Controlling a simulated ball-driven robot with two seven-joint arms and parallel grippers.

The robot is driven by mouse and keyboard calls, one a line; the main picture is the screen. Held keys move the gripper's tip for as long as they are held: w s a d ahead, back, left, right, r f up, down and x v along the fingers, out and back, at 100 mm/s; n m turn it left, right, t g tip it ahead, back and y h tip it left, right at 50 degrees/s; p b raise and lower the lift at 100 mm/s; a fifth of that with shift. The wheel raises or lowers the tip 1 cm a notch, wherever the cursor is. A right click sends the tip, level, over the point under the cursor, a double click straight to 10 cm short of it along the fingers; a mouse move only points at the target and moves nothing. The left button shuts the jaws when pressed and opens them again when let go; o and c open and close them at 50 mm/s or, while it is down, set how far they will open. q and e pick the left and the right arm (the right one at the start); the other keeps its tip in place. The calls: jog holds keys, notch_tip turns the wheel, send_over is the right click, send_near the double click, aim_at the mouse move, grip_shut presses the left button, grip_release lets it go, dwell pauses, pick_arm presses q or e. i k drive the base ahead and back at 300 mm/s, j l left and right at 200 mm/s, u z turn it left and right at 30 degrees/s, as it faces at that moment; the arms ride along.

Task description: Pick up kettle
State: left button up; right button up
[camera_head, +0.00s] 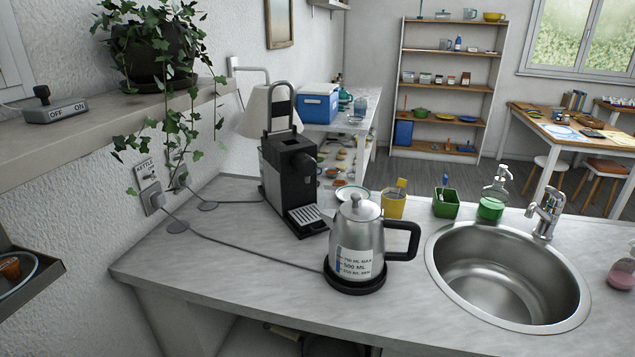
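The kettle (355,236) is a silver metal jug with a black handle on its right side, a domed lid with a knob and a short spout at the upper left. A label with volume marks is on its front. It stands upright on a round black base (352,287) on the grey counter (235,290). A cord runs from the base left to a wall socket (153,200) marked as the kettle's. Neither of my grippers shows in the head view.
A black coffee machine (291,180) stands behind and left of the kettle. A yellow mug (393,204) and a green caddy (446,204) are behind it. A round steel sink (508,272) with a tap (546,212) is to the right. Counter left of the kettle is clear except for cords.

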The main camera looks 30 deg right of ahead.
aim_at(357, 254)
jog(key=z, duration=1.3)
jog(key=k, duration=0.1)
